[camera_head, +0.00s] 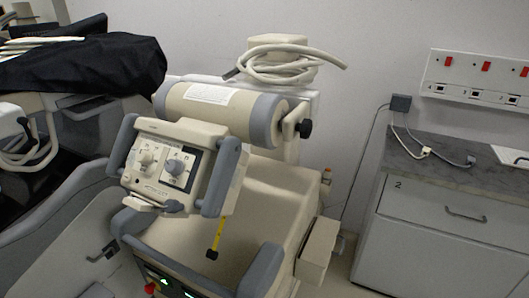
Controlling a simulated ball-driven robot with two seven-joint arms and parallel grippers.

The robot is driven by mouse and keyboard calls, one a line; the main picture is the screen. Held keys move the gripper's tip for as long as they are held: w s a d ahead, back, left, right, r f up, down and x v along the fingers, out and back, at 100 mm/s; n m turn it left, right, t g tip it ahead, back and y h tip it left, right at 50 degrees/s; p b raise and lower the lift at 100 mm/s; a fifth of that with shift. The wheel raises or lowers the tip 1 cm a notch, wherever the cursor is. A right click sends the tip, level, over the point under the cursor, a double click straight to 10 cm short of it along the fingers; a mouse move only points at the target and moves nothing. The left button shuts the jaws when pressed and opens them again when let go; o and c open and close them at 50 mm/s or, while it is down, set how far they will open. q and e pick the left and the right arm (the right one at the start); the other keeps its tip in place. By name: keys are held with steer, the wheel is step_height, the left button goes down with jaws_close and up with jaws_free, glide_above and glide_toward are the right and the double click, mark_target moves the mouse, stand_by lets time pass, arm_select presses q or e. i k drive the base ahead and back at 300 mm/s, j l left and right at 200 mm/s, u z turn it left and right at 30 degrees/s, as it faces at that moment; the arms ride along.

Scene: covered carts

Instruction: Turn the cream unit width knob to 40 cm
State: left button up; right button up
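The cream unit (262,190) stands in the middle of the view, with a thick horizontal cylinder (220,108) across its top. A tilted control panel (165,190) hangs at the front of the cylinder between grey-blue handles. It bears a pale knob (146,158) on the left and a grey-blue knob (174,166) on a dark-edged plate on the right. The labels and scale marks are too small to read, so I cannot tell which is the width knob or its setting. Neither of my grippers is in view.
A black cover (85,65) drapes equipment at the left. A coiled cable (275,65) lies on top of the unit. A yellow strip (217,236) hangs below the panel. A grey-topped cabinet (440,225) stands at the right, under a socket panel (478,78).

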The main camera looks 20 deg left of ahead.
mark_target(144, 156)
steer(key=u, duration=1.15)
